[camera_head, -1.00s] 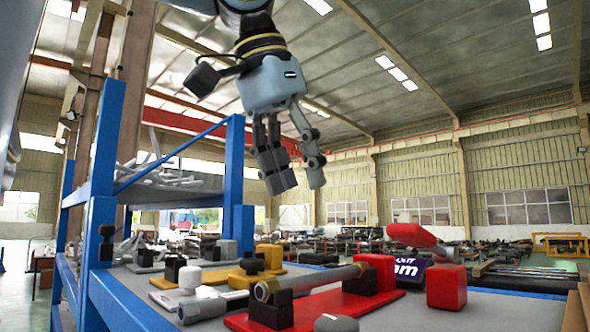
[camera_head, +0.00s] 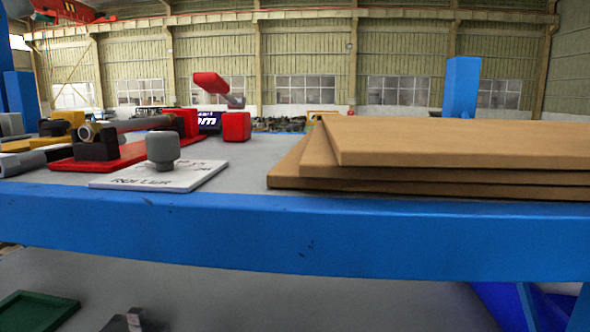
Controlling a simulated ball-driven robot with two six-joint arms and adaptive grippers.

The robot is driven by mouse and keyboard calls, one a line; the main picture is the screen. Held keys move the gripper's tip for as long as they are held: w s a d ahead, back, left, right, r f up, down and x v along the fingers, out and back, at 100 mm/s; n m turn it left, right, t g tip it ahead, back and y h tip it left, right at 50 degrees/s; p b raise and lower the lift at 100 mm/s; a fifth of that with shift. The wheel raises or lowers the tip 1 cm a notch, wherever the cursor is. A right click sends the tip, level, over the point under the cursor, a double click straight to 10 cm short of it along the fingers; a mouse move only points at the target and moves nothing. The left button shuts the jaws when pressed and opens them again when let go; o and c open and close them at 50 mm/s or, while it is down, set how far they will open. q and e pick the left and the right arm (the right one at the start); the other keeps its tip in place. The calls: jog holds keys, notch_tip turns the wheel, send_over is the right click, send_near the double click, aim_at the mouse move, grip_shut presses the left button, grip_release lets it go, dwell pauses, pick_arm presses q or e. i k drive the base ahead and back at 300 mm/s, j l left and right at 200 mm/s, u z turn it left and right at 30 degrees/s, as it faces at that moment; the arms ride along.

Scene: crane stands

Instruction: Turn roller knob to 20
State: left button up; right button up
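The roller knob (camera_head: 162,148) is a grey round knob standing upright on a white plate (camera_head: 195,176) lettered "ROLLER", near the front edge of the blue-framed shelf. The scale marks on the plate are too small to read, and I cannot tell the knob's setting. Neither of my grippers shows in the current view, and nothing touches the knob.
Stacked brown boards (camera_head: 440,145) lie right of the plate. A red base (camera_head: 120,157) with a metal rod and a red block (camera_head: 236,126) stand behind it. The blue shelf beam (camera_head: 300,232) runs across the front. A green tray (camera_head: 35,310) is below.

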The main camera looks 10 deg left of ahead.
aim_at(163, 149)
jog(key=k, duration=1.1)
